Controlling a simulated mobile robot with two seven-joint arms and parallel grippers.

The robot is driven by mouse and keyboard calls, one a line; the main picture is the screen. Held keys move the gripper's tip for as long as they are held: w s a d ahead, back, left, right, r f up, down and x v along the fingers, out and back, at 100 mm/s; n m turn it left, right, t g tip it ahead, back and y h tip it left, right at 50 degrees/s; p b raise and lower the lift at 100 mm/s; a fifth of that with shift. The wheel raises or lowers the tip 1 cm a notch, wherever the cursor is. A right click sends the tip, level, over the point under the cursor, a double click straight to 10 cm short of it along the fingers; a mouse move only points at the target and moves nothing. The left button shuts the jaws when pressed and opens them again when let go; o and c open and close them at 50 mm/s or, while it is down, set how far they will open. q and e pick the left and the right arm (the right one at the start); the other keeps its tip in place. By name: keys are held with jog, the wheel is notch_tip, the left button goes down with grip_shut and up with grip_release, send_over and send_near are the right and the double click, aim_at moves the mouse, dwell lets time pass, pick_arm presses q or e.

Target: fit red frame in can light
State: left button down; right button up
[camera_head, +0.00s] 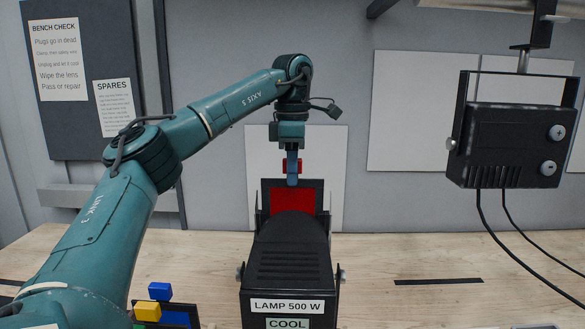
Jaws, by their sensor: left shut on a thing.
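The red frame (293,199), a red sheet in a dark border with a red tab at its top, stands upright at the far end of the can light. My left gripper (292,168) reaches down from above and is shut on its tab. The can light (290,255) is a black ribbed lamp in a yoke on the bench, labelled "LAMP 500 W" and "COOL". The lamp body hides the frame's lower part, so I cannot tell how deep it sits in the holder. My right gripper is not in view.
Blue (160,291) and yellow (147,311) tabs show at the lower left beside my arm. A second black lamp (515,145) hangs at the right, its cables dropping to the bench. The wooden bench (400,255) is clear right of the can light, apart from a dark strip (438,281).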

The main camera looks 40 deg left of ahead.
aim_at(292, 195)
pick_arm(q)
jog(key=shift+f, duration=0.4)
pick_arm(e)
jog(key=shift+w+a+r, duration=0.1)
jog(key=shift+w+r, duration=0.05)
pick_arm(q)
jog(key=shift+f+b, duration=0.65)
jog(key=shift+f, duration=0.3)
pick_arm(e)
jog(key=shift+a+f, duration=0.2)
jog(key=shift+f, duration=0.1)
pick_arm(q)
jog(key=shift+f+b, duration=0.35)
jog(key=shift+f, duration=0.25)
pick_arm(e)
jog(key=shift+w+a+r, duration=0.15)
pick_arm(q)
jog(key=shift+f+b, duration=0.45)
jog(key=shift+f, duration=0.5)
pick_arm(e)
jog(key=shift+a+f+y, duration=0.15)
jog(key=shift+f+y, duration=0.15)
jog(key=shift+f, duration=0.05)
pick_arm(q)
jog(key=c, duration=1.3)
grip_release()
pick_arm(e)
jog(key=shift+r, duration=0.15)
